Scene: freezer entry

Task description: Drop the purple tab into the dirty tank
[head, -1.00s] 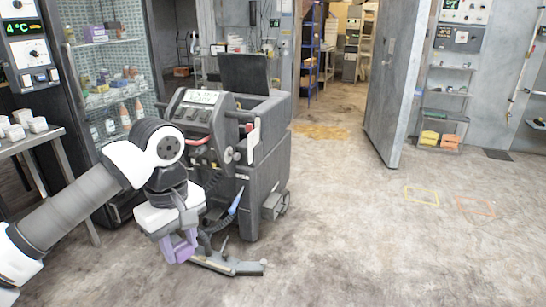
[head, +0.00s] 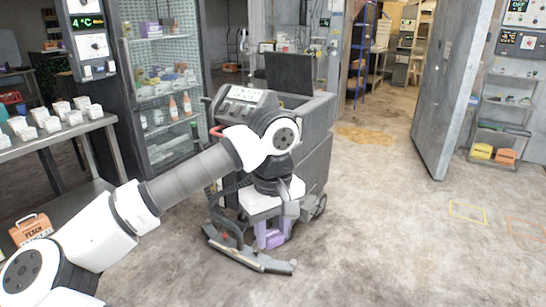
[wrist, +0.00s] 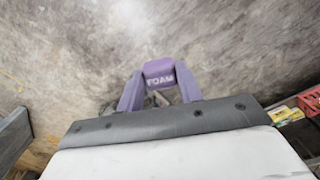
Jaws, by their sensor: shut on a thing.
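My gripper (wrist: 158,90) has purple fingers and is shut on a purple tab (wrist: 158,73) marked FOAM in the wrist view. In the head view my gripper (head: 270,238) hangs low in front of the dark floor-cleaning machine (head: 313,155), with bare floor beneath; the tab cannot be told apart from the fingers there. The machine has a raised dark lid (head: 288,73) at its top rear. No label for the dirty tank is readable, and the inside under the lid is hidden. My arm covers part of the machine's front.
A squeegee bar (head: 250,258) juts from the machine's base near my gripper. A metal table (head: 58,135) with white boxes and a glass-door fridge (head: 160,75) stand to the left. An orange box (head: 30,228) is at lower left. The floor at right (head: 400,235) is open.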

